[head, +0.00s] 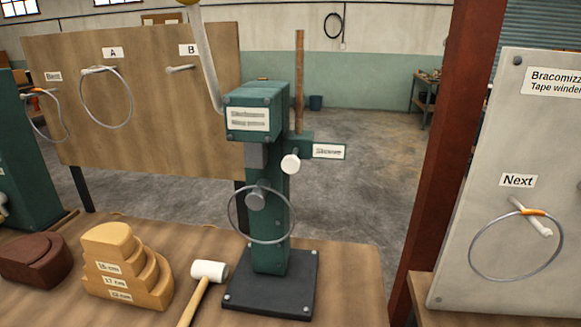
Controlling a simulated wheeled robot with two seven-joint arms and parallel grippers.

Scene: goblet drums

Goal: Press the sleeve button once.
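The sleeve button (290,163) is a round white knob on the right side of a green press (267,205). A small sign reading "Sleeve" (329,151) stands just right of it. The press stands upright on a black base plate (270,285) on the wooden bench. A metal ring (231,222) hangs around the press's lower column, at a grey round part (255,198). Nothing touches the button. Neither of my grippers shows in the head view.
A long lever (207,55) rises from the press's left. A mallet (208,271), stepped wooden block (122,265) and brown block (37,260) lie on the bench. A peg board (140,140) stands behind. A red post (440,150) and grey panel (500,150) stand right.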

